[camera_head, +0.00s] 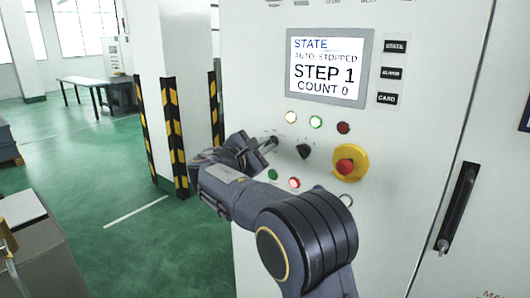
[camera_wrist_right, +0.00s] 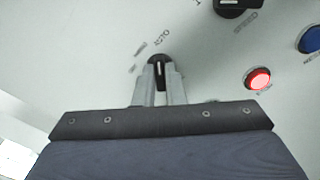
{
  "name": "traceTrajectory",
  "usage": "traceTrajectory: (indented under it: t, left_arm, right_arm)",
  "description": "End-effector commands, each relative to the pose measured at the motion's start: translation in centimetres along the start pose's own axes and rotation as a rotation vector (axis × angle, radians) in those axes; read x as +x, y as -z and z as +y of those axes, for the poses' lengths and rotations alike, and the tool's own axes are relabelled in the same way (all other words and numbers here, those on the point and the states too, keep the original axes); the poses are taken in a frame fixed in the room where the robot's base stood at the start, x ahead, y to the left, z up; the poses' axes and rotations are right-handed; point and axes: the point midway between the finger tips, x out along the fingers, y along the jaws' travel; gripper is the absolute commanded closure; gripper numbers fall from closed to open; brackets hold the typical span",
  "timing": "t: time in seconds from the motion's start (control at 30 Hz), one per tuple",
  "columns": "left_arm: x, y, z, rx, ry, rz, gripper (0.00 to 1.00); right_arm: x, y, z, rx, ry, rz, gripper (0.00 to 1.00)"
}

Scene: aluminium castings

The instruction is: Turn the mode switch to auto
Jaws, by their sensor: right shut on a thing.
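The mode switch (camera_wrist_right: 160,64) is a small black knob with a pale pointer line, on the light panel in the right wrist view. Lettering that seems to read AUTO is printed beside it. My right gripper (camera_wrist_right: 161,88) is shut on the knob, one finger on each side. In the head view my right gripper (camera_head: 270,143) reaches the panel from the left and mostly hides the switch. The screen (camera_head: 328,66) reads STATE, AUTO, STOPPED, STEP 1, COUNT 0. My left gripper is not in view.
Right of the gripper are a second black knob (camera_head: 304,151) and a red emergency button (camera_head: 345,166) on a yellow base. Several lamps (camera_head: 316,122) sit above; green (camera_head: 272,175) and red (camera_head: 294,183) buttons sit below. A striped pillar (camera_head: 173,130) stands left.

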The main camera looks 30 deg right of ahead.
Motion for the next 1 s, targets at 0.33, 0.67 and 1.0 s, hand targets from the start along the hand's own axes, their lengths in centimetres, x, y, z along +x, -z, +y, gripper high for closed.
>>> traceTrajectory:
  t: [0.33,0.67,1.0]
  left_arm:
    - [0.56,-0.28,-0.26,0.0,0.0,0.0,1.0]
    - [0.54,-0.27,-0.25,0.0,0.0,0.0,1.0]
    - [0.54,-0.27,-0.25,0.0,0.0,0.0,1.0]
  right_arm:
    - [-0.03,0.09,-0.09,0.057,0.002,0.001,1.0]
    - [-0.03,0.08,-0.09,0.057,0.002,0.001,0.89]
    - [-0.01,0.04,-0.05,0.056,0.001,0.0,0.68]
